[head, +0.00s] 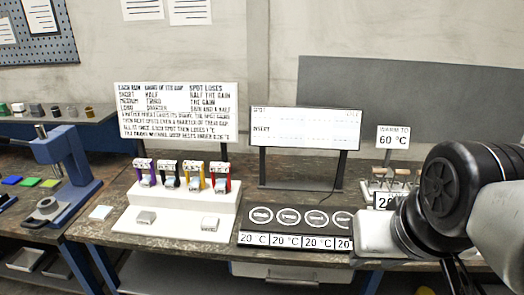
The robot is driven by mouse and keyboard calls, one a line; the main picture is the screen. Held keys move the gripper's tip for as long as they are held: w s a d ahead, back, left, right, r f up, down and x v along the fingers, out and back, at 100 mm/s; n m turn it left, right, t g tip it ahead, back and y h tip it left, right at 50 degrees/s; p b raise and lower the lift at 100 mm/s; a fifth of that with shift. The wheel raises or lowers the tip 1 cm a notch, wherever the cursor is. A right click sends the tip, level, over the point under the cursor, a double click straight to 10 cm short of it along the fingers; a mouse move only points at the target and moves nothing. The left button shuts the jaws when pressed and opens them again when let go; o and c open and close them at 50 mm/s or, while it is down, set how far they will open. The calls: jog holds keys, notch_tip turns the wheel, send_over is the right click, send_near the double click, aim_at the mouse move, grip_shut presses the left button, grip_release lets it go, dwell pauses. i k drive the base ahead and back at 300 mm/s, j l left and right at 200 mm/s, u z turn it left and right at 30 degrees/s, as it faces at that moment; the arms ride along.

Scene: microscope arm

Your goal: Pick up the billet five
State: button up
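No block carries a readable five, so I cannot tell which one is billet five.
A blue press (68,165) stands at the left. A dark plate with ring marks (289,217) and 20 °C displays (287,241) lies centre right. A sign reading 60 °C (393,138) stands behind my arm. A blank-lined board (305,128) stands behind the rings.

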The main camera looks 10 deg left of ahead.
aim_at(208, 223)
jog(key=i+j+z, duration=0.1)
jog(key=j+z, duration=0.25)
jog(key=j, duration=0.35)
jog(key=j+z, duration=0.35)
jog(key=j, duration=0.3)
jog(key=k+j+z, duration=0.1)
jog(key=j+z, duration=0.25)
jog(key=j, duration=0.35)
